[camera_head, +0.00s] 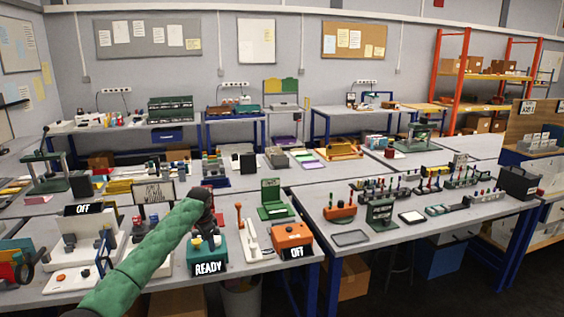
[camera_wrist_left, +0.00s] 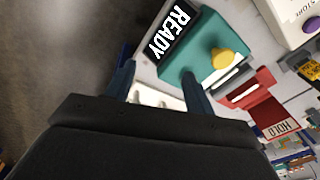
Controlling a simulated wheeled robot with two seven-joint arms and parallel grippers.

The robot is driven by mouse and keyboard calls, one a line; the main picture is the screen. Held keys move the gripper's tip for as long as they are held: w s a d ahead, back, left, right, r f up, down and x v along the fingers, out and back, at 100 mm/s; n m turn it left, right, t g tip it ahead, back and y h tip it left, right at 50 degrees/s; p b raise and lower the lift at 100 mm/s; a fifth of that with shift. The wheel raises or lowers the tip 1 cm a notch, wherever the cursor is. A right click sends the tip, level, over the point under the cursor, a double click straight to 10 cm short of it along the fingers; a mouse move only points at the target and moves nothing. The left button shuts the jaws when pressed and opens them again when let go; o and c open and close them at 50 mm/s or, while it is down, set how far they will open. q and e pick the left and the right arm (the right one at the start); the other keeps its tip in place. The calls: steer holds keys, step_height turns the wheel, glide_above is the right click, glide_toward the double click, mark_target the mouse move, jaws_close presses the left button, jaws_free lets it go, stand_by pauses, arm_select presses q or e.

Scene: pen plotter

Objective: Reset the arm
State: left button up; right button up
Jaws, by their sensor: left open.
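My left arm, in a green sleeve, comes in from the lower left of the head view. My left gripper (camera_head: 207,222) is over the teal box (camera_head: 222,258) with a READY sign (camera_head: 208,268). In the left wrist view, my left gripper (camera_wrist_left: 160,82) has its two dark blue fingers apart. No held object shows between them, only pale surface beyond. The teal box (camera_wrist_left: 205,62) with its yellow knob (camera_wrist_left: 222,57) lies just past the fingertips, and its READY sign (camera_wrist_left: 172,30) is lit. Whether the fingers touch anything is unclear. My right gripper is out of view.
An orange box (camera_head: 292,236) with an OFF sign stands right of the teal box. White apparatus (camera_head: 85,240) with another OFF sign is at the left. A red unit (camera_wrist_left: 250,92) with a HOLD sign is close by in the wrist view. The right table (camera_head: 420,235) has bare front space.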

arm_select(q)
steer(key=w+d+r+n+t, duration=0.2)
steer(key=w+r+n+t, duration=0.2)
steer(key=w+r+t, duration=0.5)
steer(key=s+d+f+n+g, duration=0.1)
steer(key=s+f, duration=1)
steer(key=f, duration=0.4)
steer(key=s+d+f+n+g, duration=0.1)
steer(key=s+d+f, duration=0.1)
steer(key=s+f, duration=1)
steer(key=s+d+f+n+g, duration=0.1)
steer(key=s+f, duration=0.8)
steer(key=f, duration=0.8)
steer(key=s+d+f+g, duration=0.1)
steer(key=s+f, duration=0.7)
steer(key=s, duration=0.8)
steer(key=s+d+f+g, duration=0.1)
steer(key=s+f+g, duration=0.2)
steer(key=s+f, duration=0.5)
steer(key=s+d+f+n+g, duration=0.1)
steer(key=s+f, duration=0.7)
steer(key=s, duration=1.6)
steer(key=shift+s+f+g, duration=0.15)
steer(key=shift+f+g, duration=0.2)
steer(key=shift+g, duration=0.15)
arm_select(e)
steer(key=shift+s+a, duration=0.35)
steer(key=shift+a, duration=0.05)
